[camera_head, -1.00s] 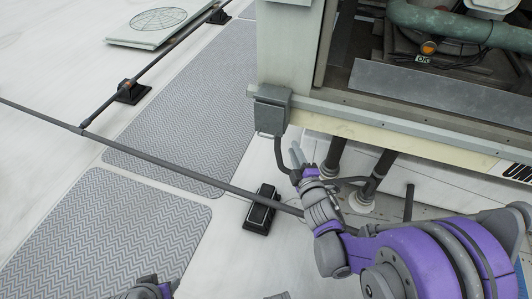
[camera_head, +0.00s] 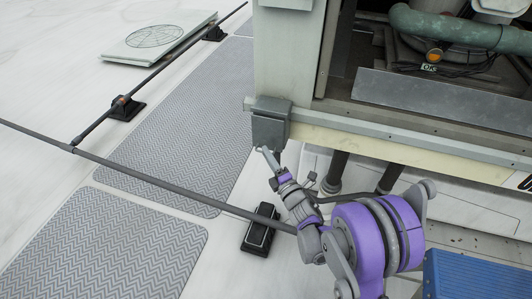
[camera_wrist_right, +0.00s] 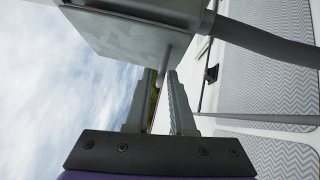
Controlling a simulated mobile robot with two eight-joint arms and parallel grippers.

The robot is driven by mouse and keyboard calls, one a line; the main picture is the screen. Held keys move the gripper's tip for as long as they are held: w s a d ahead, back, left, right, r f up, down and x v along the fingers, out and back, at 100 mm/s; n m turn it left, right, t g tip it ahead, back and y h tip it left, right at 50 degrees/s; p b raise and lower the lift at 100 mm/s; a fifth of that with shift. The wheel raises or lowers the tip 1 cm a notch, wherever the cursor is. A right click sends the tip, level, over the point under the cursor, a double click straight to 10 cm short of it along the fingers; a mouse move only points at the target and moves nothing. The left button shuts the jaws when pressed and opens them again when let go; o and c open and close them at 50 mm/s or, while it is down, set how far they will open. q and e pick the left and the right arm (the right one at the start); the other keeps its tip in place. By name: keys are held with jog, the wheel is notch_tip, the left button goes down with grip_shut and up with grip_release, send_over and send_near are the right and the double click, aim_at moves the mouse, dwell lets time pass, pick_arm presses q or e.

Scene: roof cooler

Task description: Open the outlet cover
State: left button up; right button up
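The outlet box (camera_head: 270,126) is a grey box with a lid, fixed to the corner of the rooftop cooler's frame; the lid looks closed. In the right wrist view, the box (camera_wrist_right: 125,38) fills the upper middle with its lower edge near my fingertips. My right gripper (camera_head: 267,157) is just below the box. In the right wrist view, its two fingers (camera_wrist_right: 161,80) stand apart with a gap between them. A thin grey piece at the box's edge shows near the tips; I cannot tell whether they touch it. My left gripper is not in view.
The cooler's pale frame (camera_head: 400,138) runs to the right, with pipes below it. A dark conduit (camera_wrist_right: 265,42) leaves the box. A long thin pipe (camera_head: 150,179) on black supports crosses the roof. Grey patterned mats (camera_head: 110,240) lie left. A blue object (camera_head: 470,273) is at lower right.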

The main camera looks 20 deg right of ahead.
jog(key=shift+w+a+r, duration=0.1)
jog(key=shift+w+a, duration=0.05)
jog(key=shift+w, duration=0.55)
grip_shut()
dwell(1.0)
